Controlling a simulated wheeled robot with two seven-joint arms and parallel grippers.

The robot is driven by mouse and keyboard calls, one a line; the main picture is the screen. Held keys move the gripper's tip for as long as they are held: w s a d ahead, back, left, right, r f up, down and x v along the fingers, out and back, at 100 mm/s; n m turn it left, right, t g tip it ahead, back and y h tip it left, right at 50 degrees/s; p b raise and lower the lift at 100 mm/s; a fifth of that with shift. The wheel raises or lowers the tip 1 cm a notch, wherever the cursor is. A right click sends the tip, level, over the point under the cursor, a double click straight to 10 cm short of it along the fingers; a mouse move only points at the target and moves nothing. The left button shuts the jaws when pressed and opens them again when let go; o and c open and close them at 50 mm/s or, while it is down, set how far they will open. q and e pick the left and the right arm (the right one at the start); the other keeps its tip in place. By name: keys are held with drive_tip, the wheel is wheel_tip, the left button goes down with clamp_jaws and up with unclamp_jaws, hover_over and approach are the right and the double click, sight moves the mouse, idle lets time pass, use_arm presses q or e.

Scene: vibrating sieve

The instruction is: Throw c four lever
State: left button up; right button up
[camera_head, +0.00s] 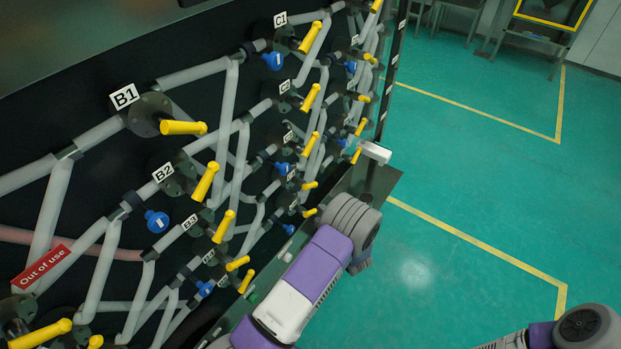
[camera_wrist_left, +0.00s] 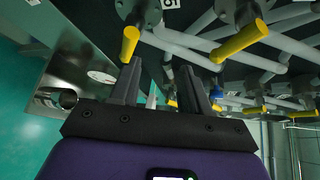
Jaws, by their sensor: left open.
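The C column of yellow levers runs down the dark pipe panel. C1's lever (camera_head: 310,37) and C2's lever (camera_head: 311,97) are at its top. Lower in that column, a small yellow lever (camera_head: 309,185) sits where C four would be, but its label is too small to read. My left arm reaches up beside the panel's lower part, and its gripper is mostly hidden behind the wrist in the head view. In the left wrist view my left gripper (camera_wrist_left: 160,72) is open and empty. One yellow lever (camera_wrist_left: 130,43) lies just beyond its left finger, another (camera_wrist_left: 240,42) right of the fingers.
Grey pipes and blue valves (camera_head: 157,221) crowd the panel. B levers (camera_head: 183,128) stand nearer on the left. A red "Out of use" sign (camera_head: 42,266) hangs lower left. A metal ledge (camera_head: 385,183) edges the panel.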

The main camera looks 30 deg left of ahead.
sight(311, 186)
use_arm(q)
wheel_tip(311, 186, up, 8)
drive_tip(key=m+y+p, duration=0.1)
drive_tip(key=m+y, duration=0.1)
drive_tip(key=y, duration=0.2)
drive_tip(key=shift+g, duration=0.4)
drive_tip(key=x, duration=0.7)
drive_tip(key=shift+w+a+f, duration=0.1)
drive_tip(key=shift+w+a, duration=0.15)
drive_tip(key=shift+w, duration=0.2)
drive_tip(key=shift+c, duration=0.4)
clamp_jaws()
